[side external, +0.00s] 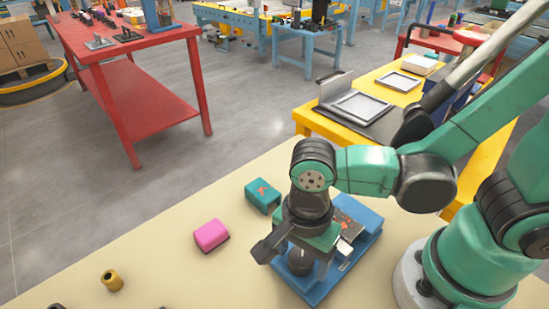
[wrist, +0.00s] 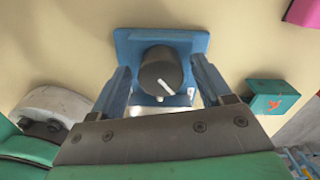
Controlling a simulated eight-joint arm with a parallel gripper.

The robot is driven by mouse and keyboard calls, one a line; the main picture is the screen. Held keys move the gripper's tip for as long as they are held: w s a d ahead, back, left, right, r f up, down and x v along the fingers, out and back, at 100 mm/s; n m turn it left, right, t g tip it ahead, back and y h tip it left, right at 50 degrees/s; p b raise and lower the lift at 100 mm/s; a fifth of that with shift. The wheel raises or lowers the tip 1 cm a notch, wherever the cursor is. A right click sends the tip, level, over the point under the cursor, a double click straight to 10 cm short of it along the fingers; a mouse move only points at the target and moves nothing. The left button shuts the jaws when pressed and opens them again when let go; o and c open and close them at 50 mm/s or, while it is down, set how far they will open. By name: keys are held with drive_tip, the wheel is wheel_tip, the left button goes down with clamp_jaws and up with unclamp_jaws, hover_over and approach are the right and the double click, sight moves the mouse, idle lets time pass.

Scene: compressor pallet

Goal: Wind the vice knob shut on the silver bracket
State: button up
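The blue vice (side external: 318,292) stands on the cream table, partly hidden under my arm in the side view. In the wrist view its blue base (wrist: 195,42) carries a dark round knob (wrist: 155,66) with a white line on its face. The knob also shows as a dark cylinder (side external: 300,262) in the side view. A pale silver piece, probably the bracket (wrist: 182,100), shows behind the knob and is mostly hidden. My gripper (wrist: 160,63) is open, with one finger on each side of the knob and a visible gap to both.
A teal block (side external: 262,195) with a red mark and a pink block (side external: 211,235) lie left of the vice. A brass cylinder (side external: 112,280) stands farther left. The table between them is clear. A yellow table (side external: 455,185) with trays stands behind.

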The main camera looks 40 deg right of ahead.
sight(302, 255)
idle(0.3)
drive_tip(key=shift+r, duration=2.8)
drive_tip(key=w+d+r+n+t, duration=0.1)
drive_tip(key=w+d+n+t, duration=0.1)
drive_tip(key=w+d+n, duration=0.1)
drive_tip(key=w+d+r+n+t, duration=0.2)
drive_tip(key=d+n+t, duration=0.1)
drive_tip(key=d+n, duration=0.3)
drive_tip(key=w+d+r+n+t, duration=0.1)
drive_tip(key=w+d+n+t, duration=0.1)
drive_tip(key=n, duration=0.4)
drive_tip(key=shift+w+d+r+n, duration=0.1)
drive_tip(key=shift+w+d+n, duration=0.05)
drive_tip(key=shift+w+d, duration=0.4)
drive_tip(key=shift+w+d+r+n, duration=0.15)
drive_tip(key=shift+w+d, duration=0.15)
drive_tip(key=shift+d, duration=0.3)
